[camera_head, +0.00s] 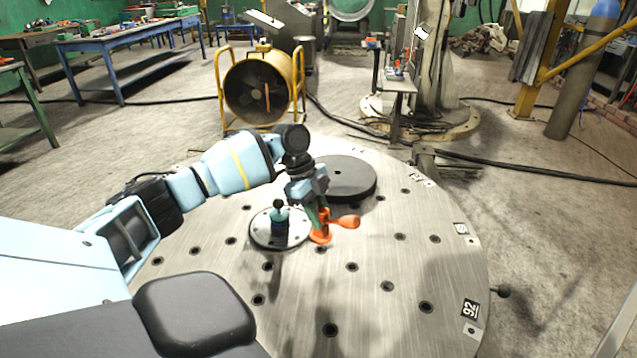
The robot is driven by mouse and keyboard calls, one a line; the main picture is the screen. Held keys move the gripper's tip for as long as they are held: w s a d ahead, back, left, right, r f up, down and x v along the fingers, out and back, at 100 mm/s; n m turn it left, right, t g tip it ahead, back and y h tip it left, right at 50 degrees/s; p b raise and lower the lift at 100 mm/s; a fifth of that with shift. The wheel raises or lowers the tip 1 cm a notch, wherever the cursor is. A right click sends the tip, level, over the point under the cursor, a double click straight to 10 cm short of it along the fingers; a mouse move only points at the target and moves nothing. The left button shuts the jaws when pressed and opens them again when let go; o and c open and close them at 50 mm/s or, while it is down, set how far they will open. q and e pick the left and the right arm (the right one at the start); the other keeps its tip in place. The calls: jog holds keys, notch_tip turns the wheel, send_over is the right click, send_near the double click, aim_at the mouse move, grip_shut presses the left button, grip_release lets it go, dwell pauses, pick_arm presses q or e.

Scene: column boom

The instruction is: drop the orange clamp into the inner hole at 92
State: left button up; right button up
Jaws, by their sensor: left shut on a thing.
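My left gripper (314,203) is shut on the orange clamp (321,236) over the round steel table (400,265). The clamp hangs below the fingers, its rounded orange arm pointing right. I cannot tell whether its lower end touches the table. The label 92 (469,309) is at the table's right front edge. Inward from it are a dark outer hole (426,307) and, closer to the middle, an inner hole (387,287). Both look empty. The clamp is up and left of that inner hole, apart from it. My right gripper is not in view.
A small pale disc (262,236) with a teal-topped knob (279,217) stands just left of the clamp. A black disc (350,178) lies behind the gripper. The table's right and front parts are clear apart from holes. A yellow-framed fan (258,88) stands beyond.

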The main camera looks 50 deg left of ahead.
pick_arm(q)
jog(key=shift+r, duration=0.1)
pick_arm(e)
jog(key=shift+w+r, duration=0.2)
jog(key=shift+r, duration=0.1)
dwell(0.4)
